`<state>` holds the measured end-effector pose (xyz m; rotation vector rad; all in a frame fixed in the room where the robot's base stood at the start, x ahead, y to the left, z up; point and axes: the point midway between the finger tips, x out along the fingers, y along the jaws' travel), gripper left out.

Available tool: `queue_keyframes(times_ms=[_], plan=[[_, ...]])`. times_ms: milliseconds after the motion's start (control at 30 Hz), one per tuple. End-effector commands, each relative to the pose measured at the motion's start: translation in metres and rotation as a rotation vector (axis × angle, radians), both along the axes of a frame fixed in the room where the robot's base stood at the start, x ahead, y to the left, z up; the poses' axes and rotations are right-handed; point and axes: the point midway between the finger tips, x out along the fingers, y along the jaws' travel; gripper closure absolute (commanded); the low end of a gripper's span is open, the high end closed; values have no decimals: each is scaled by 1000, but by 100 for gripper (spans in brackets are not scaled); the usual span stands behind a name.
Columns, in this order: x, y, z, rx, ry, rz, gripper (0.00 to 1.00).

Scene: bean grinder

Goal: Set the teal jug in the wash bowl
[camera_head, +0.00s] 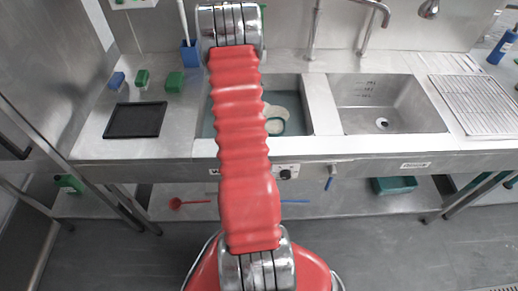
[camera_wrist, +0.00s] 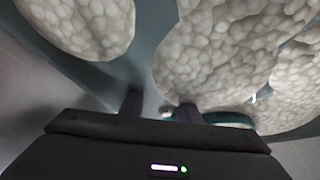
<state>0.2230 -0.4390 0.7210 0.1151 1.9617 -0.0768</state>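The wash bowl (camera_head: 299,118) is the left basin, holding teal-grey water and pale foam (camera_head: 290,104). In the wrist view a teal edge (camera_wrist: 241,118) shows just right of my right finger, below large foam clumps (camera_wrist: 220,50).
An empty steel basin (camera_head: 385,108) lies to the right, then a drying rack (camera_head: 482,103). Taps (camera_head: 365,20) rise behind the basins.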

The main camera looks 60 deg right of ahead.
Motion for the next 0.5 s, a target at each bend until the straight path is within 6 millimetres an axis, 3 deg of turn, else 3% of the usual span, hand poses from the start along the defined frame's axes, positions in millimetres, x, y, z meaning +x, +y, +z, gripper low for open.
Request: queue_keyframes(times_ms=[500], plan=[[31, -5, 76, -4, -3, -1, 71]])
